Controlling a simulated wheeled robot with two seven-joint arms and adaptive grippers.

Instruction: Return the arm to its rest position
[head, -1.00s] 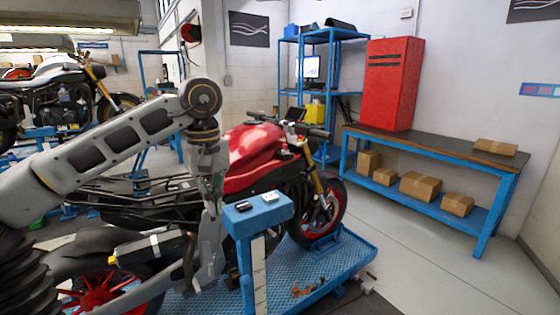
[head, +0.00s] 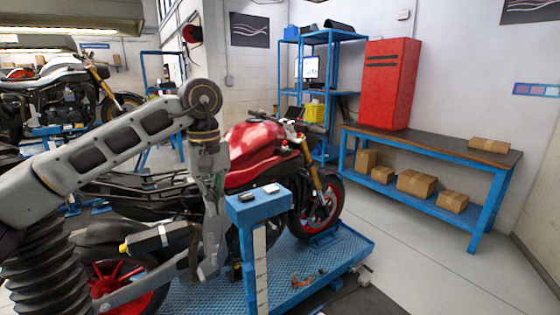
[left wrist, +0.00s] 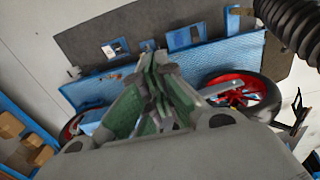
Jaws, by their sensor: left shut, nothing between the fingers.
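My left arm comes in from the left in the head view, bends at a raised elbow and hangs down in front of the red motorcycle (head: 252,150). My left gripper shows in the left wrist view (left wrist: 152,72), with its green-lined fingers drawn together and nothing between them. In the head view its fingers are hard to make out against the motorcycle. My right gripper is in neither view.
The motorcycle stands on a blue lift platform (head: 330,262). A blue stand (head: 258,206) with small items on top is close to the arm. A blue workbench (head: 430,147) with cardboard boxes and a red cabinet (head: 391,84) stand behind. The floor at right is clear.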

